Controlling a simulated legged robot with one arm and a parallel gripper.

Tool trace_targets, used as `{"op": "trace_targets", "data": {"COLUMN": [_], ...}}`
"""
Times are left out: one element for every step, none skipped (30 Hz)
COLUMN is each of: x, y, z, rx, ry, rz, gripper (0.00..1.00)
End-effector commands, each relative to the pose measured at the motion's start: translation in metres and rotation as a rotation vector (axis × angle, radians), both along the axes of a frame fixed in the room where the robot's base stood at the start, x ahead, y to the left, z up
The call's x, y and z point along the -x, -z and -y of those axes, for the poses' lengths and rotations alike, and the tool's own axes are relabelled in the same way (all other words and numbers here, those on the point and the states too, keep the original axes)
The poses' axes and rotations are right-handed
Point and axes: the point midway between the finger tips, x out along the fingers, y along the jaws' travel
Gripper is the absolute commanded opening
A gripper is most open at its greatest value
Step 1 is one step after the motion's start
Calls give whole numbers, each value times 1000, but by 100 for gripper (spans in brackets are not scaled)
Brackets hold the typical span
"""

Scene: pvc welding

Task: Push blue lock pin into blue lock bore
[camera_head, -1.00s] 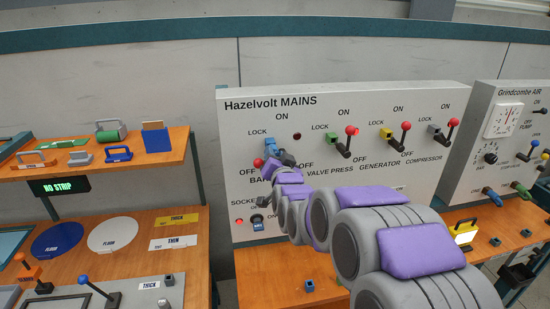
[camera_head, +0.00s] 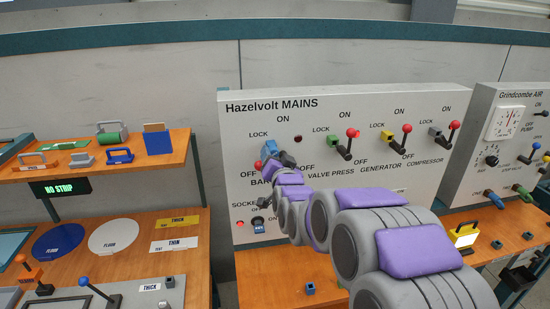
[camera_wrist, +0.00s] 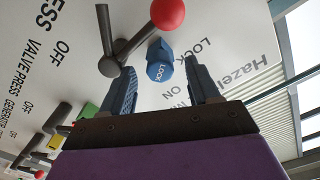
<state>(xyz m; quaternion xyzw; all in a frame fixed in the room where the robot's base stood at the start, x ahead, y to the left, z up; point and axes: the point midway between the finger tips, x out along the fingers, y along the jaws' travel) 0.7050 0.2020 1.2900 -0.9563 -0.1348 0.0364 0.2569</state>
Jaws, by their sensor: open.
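The blue lock pin (camera_wrist: 160,62), marked LOCK, stands out of the grey Hazelvolt MAINS panel in the wrist view. The blue lock bore is hidden behind it, so I cannot tell how deep the pin sits. My gripper (camera_wrist: 165,78) is open, with one finger on each side of the pin's outer end and visible gaps between. In the head view my gripper (camera_head: 278,156) is at the panel's left lever, and its fingers and the pin are hard to tell apart. The red-ball lever (camera_wrist: 166,14) is beside the pin, above and left in the wrist view.
Green (camera_head: 331,140), yellow (camera_head: 387,136) and dark (camera_head: 435,131) lock blocks with red-ball levers stand to the right on the panel. The orange bench (camera_head: 275,275) runs under the panel. A tool shelf (camera_head: 100,168) is at left.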

Motion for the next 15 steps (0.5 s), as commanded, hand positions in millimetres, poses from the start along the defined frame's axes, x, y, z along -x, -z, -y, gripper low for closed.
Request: {"op": "trace_targets", "data": {"x": [3,5,9,12,16,21,26,31,36,41,45,52,57,61,68], "y": [0,0,-1,-1,-2,-2,-2,-2,-2,-2,-2,0,0,-1,-2], "z": [1,2,3,4,5,6,7,9,10,12,13,15,16,18,20], "rx": [0,0,0,0,0,0,0,0,0,0,0,1,1,1,0], "ry": [0,0,0,0,0,1,0,0,0,0,0,0,-1,0,1], "rz": [-1,-1,-1,-1,0,1,1,1,1,1,0,-2,-3,-2,1], "gripper": [61,61,61,61,61,61,61,61,61,61,61,61,61,61,61]}}
